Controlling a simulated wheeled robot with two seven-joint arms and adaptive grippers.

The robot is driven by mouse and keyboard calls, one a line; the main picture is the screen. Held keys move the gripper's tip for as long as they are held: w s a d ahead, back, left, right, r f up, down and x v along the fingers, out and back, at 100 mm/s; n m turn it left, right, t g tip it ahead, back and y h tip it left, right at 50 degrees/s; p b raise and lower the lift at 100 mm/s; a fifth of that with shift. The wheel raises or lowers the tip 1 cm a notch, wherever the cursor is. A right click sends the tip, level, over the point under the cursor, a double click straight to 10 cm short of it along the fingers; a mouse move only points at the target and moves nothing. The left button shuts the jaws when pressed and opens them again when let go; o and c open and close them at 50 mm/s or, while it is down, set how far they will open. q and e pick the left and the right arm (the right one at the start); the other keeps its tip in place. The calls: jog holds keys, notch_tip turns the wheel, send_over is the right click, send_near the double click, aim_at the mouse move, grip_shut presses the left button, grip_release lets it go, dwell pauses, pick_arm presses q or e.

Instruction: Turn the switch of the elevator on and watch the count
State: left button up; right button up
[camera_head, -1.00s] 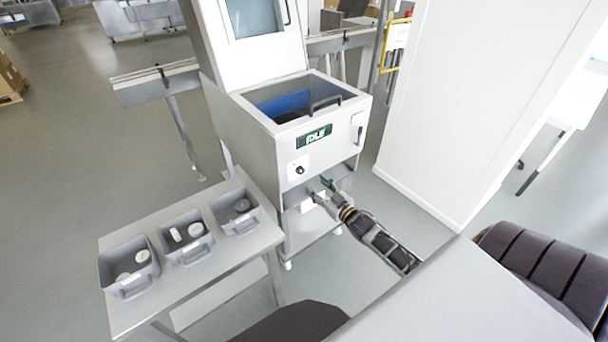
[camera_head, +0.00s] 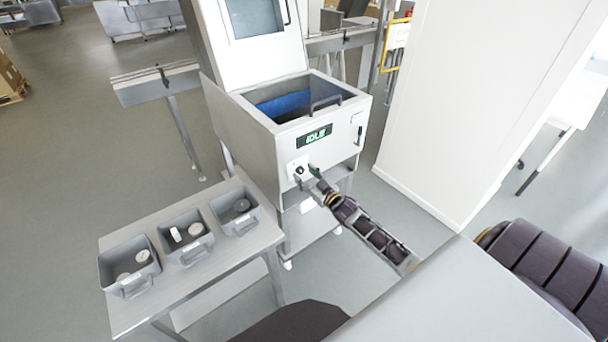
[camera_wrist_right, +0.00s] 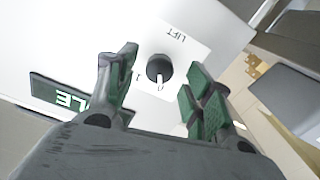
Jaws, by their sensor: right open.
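The elevator's switch is a round black knob (camera_head: 299,170) on a white plate on the machine's front. In the right wrist view the knob (camera_wrist_right: 159,68) sits on a plate marked "LIFT", its white pointer towards the "0". The display (camera_head: 315,136) above it reads "IDLE" in green. My right gripper (camera_head: 306,175) is at the front panel by the knob. In the right wrist view its green-padded fingers (camera_wrist_right: 157,88) are open, one on each side of the knob, with gaps to it. My left gripper is not in view.
The machine's hopper (camera_head: 322,105) is open at the top. A metal table (camera_head: 190,273) at the left holds grey bins (camera_head: 131,269) with white, round pieces. A white wall (camera_head: 450,120) stands to the right of the machine.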

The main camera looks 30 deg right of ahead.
jog(key=shift+w, duration=0.7)
jog(key=c, duration=1)
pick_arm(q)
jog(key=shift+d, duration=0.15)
